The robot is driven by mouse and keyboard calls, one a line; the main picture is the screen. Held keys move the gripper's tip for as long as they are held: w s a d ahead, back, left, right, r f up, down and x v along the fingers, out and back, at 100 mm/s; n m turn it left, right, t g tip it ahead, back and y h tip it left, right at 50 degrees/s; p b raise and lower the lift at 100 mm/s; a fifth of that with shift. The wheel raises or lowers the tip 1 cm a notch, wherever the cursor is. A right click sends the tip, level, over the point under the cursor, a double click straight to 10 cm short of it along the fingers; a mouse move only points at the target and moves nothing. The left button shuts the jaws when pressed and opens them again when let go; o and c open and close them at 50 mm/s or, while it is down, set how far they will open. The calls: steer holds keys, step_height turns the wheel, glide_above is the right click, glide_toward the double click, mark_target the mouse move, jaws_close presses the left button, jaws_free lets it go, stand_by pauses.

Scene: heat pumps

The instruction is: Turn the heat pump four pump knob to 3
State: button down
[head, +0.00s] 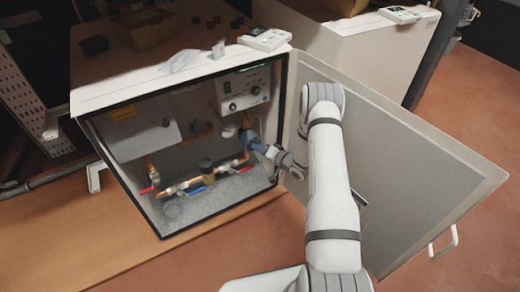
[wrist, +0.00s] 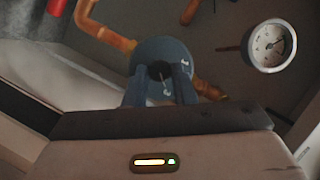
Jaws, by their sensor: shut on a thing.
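The heat pump cabinet (head: 180,205) stands open, with its pump (head: 248,134) at the right inside. In the wrist view the round blue-grey pump (wrist: 150,50) faces me, with its dark pump knob (wrist: 160,70) in the middle. My gripper (wrist: 160,84) is shut on the knob, with one finger on each side. A small pale mark shows between the fingers; I cannot read the knob's setting. In the head view my gripper (head: 260,148) reaches into the cabinet from the right, and the knob is hidden.
The open door (head: 400,170) stands to the right of my arm. Copper pipes (head: 215,178) with red and blue valve handles run low inside. A round gauge (wrist: 271,45) sits right of the pump. A control panel (head: 243,87) is above it.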

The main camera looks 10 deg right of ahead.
steer(key=shift+d, duration=0.1)
steer(key=c, duration=1.2)
jaws_free()
steer(key=shift+r, duration=0.1)
step_height(320, 180, up, 10)
steer(key=p, duration=0.3)
steer(key=shift+p, duration=0.35)
